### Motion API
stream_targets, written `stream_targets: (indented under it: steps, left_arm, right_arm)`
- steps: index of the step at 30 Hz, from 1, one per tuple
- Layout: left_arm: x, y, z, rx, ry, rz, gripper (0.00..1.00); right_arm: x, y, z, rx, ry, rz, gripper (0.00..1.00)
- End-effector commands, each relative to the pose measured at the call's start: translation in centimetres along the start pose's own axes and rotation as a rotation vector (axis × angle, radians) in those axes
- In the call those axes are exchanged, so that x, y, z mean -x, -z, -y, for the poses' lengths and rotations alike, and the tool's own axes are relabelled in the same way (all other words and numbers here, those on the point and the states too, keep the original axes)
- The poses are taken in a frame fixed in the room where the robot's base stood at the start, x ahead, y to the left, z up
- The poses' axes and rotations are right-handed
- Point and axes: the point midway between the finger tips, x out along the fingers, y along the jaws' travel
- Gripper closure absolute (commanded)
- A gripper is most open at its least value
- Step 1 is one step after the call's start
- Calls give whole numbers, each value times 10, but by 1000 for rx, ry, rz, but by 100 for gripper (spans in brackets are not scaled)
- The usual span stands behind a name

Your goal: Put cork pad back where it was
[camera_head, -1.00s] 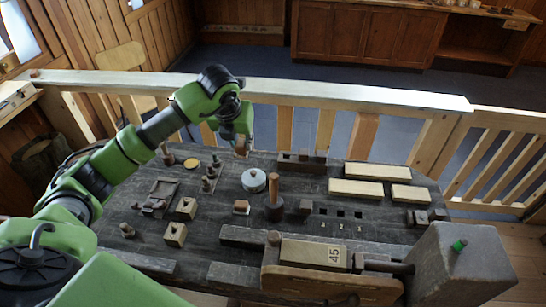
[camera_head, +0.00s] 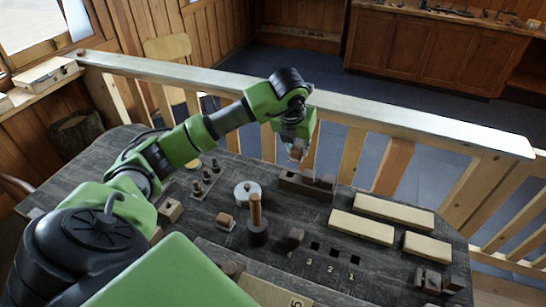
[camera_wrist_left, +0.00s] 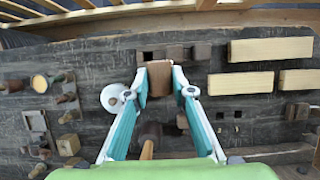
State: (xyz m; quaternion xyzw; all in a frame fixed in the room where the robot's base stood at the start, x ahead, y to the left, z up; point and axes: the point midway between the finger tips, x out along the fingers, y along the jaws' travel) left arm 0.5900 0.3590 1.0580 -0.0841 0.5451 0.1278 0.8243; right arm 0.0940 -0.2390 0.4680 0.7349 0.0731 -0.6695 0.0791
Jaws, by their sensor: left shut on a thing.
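My left gripper (camera_head: 297,150) is shut on a small brown block-like piece (camera_wrist_left: 160,78), held between its fingertips above the far part of the dark table. The piece may be the cork pad; its grain is too small to tell. In the wrist view the left gripper (camera_wrist_left: 160,88) points toward a long dark slotted block (camera_wrist_left: 178,53) near the table's far edge. That block also shows in the head view (camera_head: 307,186), just beneath the gripper. A round yellow-topped thing (camera_wrist_left: 39,83) stands at the left in the wrist view. My right gripper is out of view.
Pale bars (camera_head: 362,227) lie to the right. Numbered square holes (camera_head: 333,254) are in front of them. A wooden rail (camera_head: 400,117) runs behind the table.

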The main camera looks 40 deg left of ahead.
Motion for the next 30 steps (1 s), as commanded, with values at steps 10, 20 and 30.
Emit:
stream_targets:
  steps: [10, 20, 30]
  left_arm:
    - [-44, 19, 0, 0, 0, 0, 97]
    - [-74, 17, -41, 5, -5, -1, 97]
    - [-130, 16, -108, 4, -1, -1, 97]
  right_arm:
    - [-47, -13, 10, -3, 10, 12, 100]
    - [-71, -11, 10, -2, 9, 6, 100]
    - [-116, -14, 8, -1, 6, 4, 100]
